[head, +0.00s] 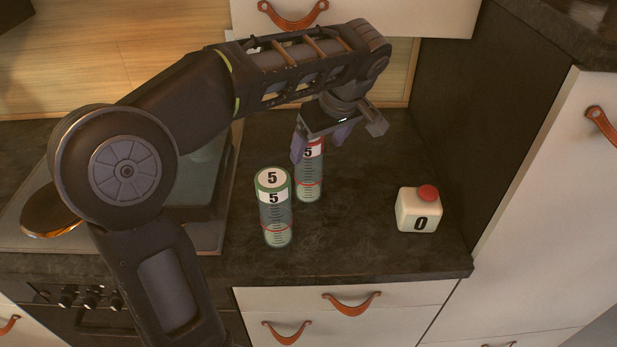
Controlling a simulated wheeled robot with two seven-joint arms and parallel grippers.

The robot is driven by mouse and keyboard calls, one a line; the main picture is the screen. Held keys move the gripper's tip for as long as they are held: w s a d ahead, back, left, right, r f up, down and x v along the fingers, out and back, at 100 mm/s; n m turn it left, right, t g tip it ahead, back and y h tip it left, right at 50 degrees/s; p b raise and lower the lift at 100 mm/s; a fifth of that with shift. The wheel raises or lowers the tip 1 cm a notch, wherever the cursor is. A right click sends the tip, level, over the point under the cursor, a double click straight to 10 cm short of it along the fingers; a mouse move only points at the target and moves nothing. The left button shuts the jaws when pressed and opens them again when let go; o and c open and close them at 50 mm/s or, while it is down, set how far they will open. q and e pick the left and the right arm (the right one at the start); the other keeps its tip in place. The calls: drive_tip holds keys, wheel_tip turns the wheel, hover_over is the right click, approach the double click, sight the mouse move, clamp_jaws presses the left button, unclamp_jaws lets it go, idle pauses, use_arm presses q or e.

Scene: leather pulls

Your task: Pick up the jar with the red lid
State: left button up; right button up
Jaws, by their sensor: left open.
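The jar with the red lid (309,176) stands upright on the dark countertop, a clear cylinder with a red-edged label reading 5. My left gripper (322,150) is above it and points down, with its fingers around or beside the jar's top. The gripper is open and hides most of the lid. I cannot tell whether a finger touches the jar. A similar jar with a green lid (274,208) stands just to the left and nearer, upright. My right gripper is out of view.
A white cube-shaped container with a red knob and a 0 (418,210) stands to the right on the countertop (350,245). A stove (48,212) lies at the left. A dark side panel bounds the counter at the right. Drawers with leather pulls (351,304) are below.

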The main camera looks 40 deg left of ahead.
sight(308, 161)
use_arm(q)
drive_tip(key=shift+a, duration=0.1)
drive_tip(key=shift+x, duration=1.25)
drive_tip(key=p+x, duration=0.1)
drive_tip(key=x, duration=0.3)
drive_tip(key=shift+s+a+p, duration=0.1)
drive_tip(key=shift+a+p, duration=0.15)
drive_tip(key=shift+p, duration=0.05)
drive_tip(key=shift+a+f, duration=0.15)
drive_tip(key=shift+f, duration=0.35)
drive_tip(key=shift+c, duration=0.4)
clamp_jaws()
